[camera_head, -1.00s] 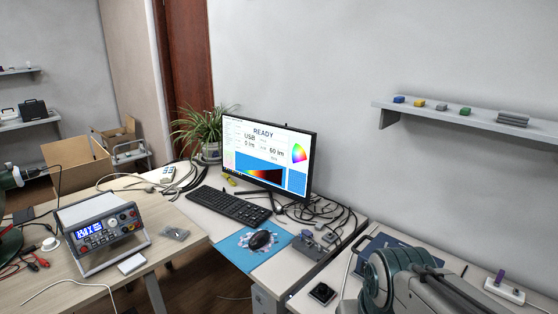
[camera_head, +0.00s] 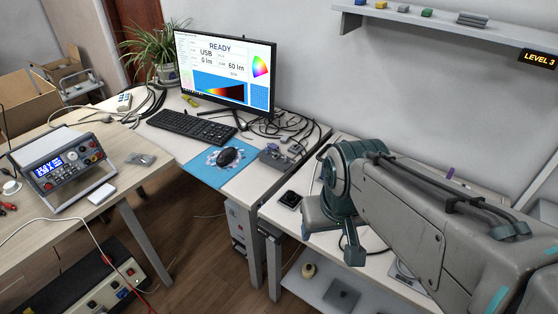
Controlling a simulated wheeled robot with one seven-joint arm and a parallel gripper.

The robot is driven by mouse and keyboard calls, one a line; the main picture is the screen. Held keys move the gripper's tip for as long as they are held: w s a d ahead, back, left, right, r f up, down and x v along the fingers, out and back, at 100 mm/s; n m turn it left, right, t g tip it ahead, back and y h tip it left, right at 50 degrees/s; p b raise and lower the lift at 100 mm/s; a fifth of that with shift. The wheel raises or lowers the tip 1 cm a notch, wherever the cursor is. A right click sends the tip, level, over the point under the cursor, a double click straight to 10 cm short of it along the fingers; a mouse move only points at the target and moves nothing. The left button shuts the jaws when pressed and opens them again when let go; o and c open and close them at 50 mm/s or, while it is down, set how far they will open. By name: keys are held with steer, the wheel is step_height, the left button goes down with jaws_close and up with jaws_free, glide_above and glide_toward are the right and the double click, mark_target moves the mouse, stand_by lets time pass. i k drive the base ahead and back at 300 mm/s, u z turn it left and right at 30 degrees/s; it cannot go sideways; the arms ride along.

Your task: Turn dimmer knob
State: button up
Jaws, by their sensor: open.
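A small black square unit with a round top (camera_head: 290,199) lies on the white bench left of my arm. A grey box with small controls (camera_head: 278,156) stands behind it, by the cables. I cannot tell from this distance which of them carries the dimmer knob. My gripper (camera_head: 331,238) hangs below the teal joint at the end of my arm, in front of and to the right of the black unit. It looks open and empty, apart from both. My arm hides part of the bench behind it.
A power supply (camera_head: 65,165) stands on the left table. A wall shelf (camera_head: 450,28) runs above my arm.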

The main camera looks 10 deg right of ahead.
mark_target(291, 194)
steer(key=u, duration=0.25)
steer(key=k, duration=0.45)
steer(key=u, duration=0.7)
steer(key=i, duration=0.65)
steer(key=z, duration=0.85)
steer(key=i, duration=0.3)
steer(key=z, duration=0.4)
